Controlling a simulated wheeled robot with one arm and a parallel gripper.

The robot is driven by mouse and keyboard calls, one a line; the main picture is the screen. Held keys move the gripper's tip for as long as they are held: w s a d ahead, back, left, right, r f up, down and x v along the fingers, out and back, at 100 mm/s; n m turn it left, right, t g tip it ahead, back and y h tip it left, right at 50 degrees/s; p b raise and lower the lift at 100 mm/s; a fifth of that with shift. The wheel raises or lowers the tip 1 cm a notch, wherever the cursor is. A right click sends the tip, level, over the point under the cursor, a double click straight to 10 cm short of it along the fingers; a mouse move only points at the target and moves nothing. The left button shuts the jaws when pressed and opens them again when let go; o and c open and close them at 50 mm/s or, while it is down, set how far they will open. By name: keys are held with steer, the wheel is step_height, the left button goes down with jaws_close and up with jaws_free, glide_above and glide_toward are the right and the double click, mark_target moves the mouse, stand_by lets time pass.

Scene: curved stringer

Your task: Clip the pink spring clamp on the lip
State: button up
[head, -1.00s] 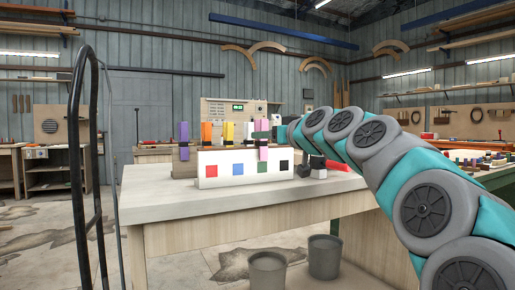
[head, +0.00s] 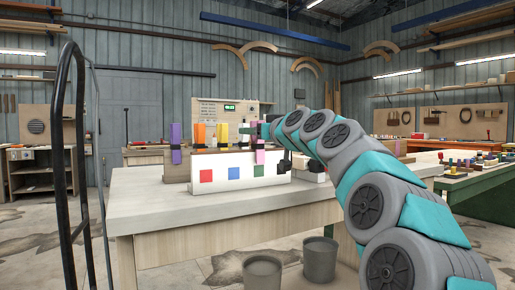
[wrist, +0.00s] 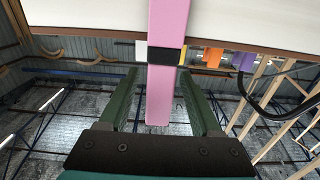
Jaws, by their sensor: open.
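The pink spring clamp (wrist: 165,90) stands between the open fingers of my gripper (wrist: 158,76) in the wrist view, with a black band across it. It overlaps the edge of the pale panel (wrist: 90,20). In the head view the pink clamp (head: 259,153) is at the top edge, or lip, of the white panel (head: 220,161), right of the other clamps. My gripper (head: 263,131) is just above it, its fingers small there. I cannot tell whether the clamp's jaws grip the lip.
Purple (head: 176,142), orange (head: 199,136), yellow (head: 223,135) and white (head: 244,131) clamps stand in a row to the left. The bench top (head: 150,207) is clear in front. Two grey buckets (head: 263,272) stand below.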

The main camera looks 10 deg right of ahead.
steer(key=x, duration=0.3)
steer(key=shift+w+a+r+p, duration=0.1)
steer(key=shift+w+p, duration=0.2)
steer(key=shift+w, duration=0.05)
jaws_close()
stand_by(1.2)
